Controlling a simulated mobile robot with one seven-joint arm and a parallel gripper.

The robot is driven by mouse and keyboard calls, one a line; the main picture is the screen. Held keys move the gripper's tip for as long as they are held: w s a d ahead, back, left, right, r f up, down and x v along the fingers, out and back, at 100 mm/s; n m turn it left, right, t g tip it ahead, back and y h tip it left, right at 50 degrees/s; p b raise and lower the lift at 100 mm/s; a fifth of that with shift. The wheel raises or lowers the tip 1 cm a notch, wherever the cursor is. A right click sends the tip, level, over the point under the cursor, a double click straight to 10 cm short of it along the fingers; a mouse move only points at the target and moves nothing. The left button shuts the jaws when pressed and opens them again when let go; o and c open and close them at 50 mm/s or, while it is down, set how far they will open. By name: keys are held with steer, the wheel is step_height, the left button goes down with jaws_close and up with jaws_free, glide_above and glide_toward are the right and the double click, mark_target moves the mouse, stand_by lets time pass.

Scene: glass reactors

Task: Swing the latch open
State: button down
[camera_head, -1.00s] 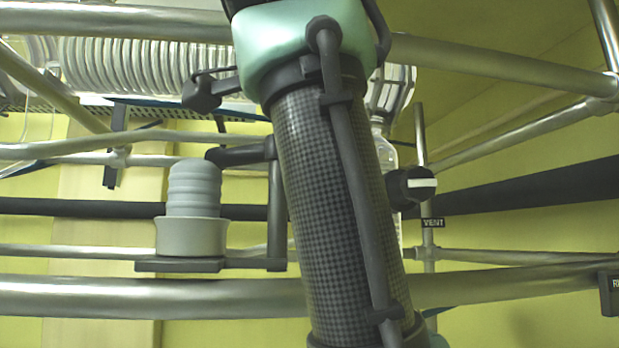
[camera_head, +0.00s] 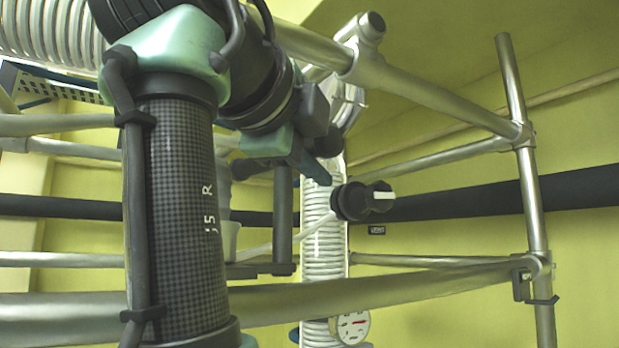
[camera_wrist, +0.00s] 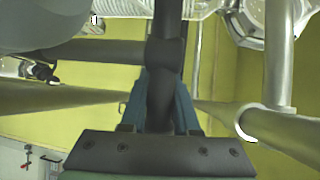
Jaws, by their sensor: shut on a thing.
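The latch is a dark grey bar (camera_wrist: 163,75) seen close up in the wrist view, with an arm reaching left from it. My gripper (camera_wrist: 160,112) is shut on this bar, with one blue finger on each side. In the head view my gripper (camera_head: 306,170) is at the top of the latch's dark upright post (camera_head: 283,225); the upper part is hidden behind the gripper. A pale ribbed fitting in a cup (camera_head: 226,240) stands left of the post, mostly hidden by my arm.
Metal frame rails cross in front (camera_head: 400,292) and above (camera_head: 430,95). A black knob (camera_head: 362,200) is just right of my gripper. A white coiled column (camera_head: 322,245) stands behind, with a round gauge (camera_head: 350,326) low down.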

steer(key=shift+h, duration=0.3)
steer(key=c, duration=0.6)
jaws_free()
steer(key=shift+w, duration=0.1)
steer(key=shift+c, duration=0.2)
steer(key=b+v, duration=0.5)
steer(key=v, duration=0.8)
steer(key=shift+b, duration=0.4)
